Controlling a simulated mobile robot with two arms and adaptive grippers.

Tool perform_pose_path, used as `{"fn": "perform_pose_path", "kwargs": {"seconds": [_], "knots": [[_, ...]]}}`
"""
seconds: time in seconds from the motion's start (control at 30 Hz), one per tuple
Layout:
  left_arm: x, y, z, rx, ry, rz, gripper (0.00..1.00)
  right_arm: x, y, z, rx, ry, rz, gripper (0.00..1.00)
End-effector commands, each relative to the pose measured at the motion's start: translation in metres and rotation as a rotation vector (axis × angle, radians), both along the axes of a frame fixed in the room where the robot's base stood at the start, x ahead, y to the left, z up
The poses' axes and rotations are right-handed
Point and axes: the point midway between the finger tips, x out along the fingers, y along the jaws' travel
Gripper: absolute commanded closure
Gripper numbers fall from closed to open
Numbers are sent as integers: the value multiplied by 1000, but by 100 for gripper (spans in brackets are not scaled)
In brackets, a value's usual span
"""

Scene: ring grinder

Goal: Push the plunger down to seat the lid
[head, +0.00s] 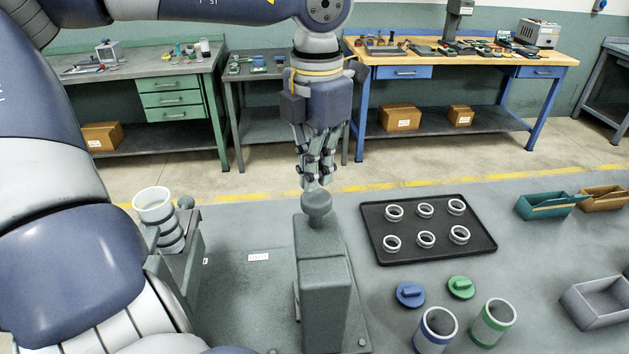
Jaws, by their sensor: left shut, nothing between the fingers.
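The plunger (317,207) is a round grey knob on top of a grey upright machine (323,275) in the middle of the head view. My left gripper (316,183) points straight down over it, fingers together and empty. Its fingertips are at the top of the knob; I cannot tell whether they touch it. A blue lid (410,294) and a green lid (461,287) lie on the table, beside a blue-banded container (436,332) and a green-banded container (492,323). No lid shows under the plunger. My right gripper is not in view.
A black tray (374,241) with several metal rings lies right of the machine. A grey fixture (190,250) with a white cup (155,204) stands at left. Teal (545,207), brown (604,199) and grey bins (598,304) are at right. Workbenches stand behind.

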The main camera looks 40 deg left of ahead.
Motion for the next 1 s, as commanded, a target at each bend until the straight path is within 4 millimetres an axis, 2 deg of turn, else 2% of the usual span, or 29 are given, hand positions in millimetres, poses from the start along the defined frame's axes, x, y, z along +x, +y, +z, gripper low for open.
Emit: {"fn": "perform_pose_path", "kwargs": {"seconds": [0.03,0.5,1.0], "knots": [[0,0,7,1,-1,0,100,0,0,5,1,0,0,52],[0,0,37,0,-1,-1,100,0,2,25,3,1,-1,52],[0,0,37,0,-1,-1,100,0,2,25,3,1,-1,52]]}}
